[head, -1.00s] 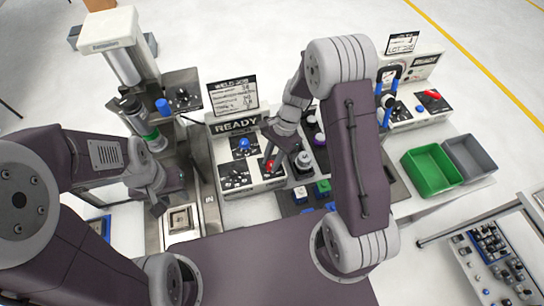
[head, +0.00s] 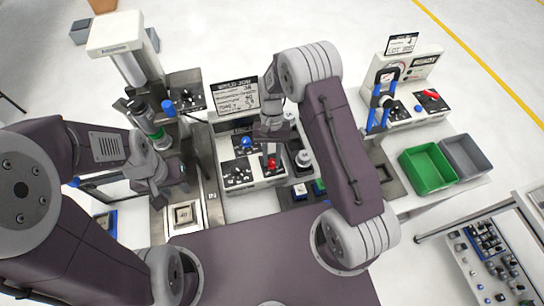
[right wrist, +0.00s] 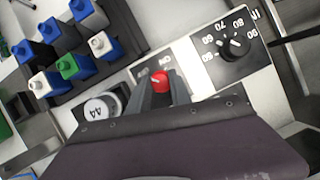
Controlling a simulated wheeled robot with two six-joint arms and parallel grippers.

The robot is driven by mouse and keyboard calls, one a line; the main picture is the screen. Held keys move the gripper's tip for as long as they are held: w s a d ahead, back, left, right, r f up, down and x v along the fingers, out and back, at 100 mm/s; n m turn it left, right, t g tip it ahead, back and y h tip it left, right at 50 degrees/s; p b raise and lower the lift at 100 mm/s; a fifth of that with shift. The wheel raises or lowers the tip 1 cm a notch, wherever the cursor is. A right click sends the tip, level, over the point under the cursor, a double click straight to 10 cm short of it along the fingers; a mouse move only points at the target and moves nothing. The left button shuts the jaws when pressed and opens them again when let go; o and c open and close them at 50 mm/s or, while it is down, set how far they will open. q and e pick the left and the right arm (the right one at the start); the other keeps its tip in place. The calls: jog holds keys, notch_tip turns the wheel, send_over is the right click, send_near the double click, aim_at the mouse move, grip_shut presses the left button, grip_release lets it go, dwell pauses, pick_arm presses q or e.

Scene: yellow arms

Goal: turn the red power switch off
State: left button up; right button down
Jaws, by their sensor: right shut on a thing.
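The red switch (head: 272,163) is a round red knob on the front panel of a white control box (head: 238,205) in the head view. In the right wrist view the red knob (right wrist: 160,82) sits between the fingers of my right gripper (right wrist: 160,91). My right gripper (head: 270,155) points down over the panel in the head view and is shut on the knob. The knob's lower part is hidden by the fingers. My left gripper (head: 157,195) hangs near a metal fixture on the left, and its finger gap is unclear.
A black dial (right wrist: 234,47) with numbers is beside the knob. A green bin (head: 428,168) and grey bin (head: 465,156) are at right.

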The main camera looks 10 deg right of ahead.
jog(key=shift+w+n, duration=0.15)
jog(key=shift+n, duration=0.15)
dwell(0.4)
jog(key=c, duration=1.2)
grip_release()
jog(key=shift+o, duration=0.2)
jog(key=shift+w+r, duration=0.15)
jog(key=shift+r, duration=0.2)
jog(key=b+v, duration=0.1)
jog(key=v, duration=0.7)
jog(key=shift+r+b, duration=0.2)
jog(key=shift+b, duration=0.15)
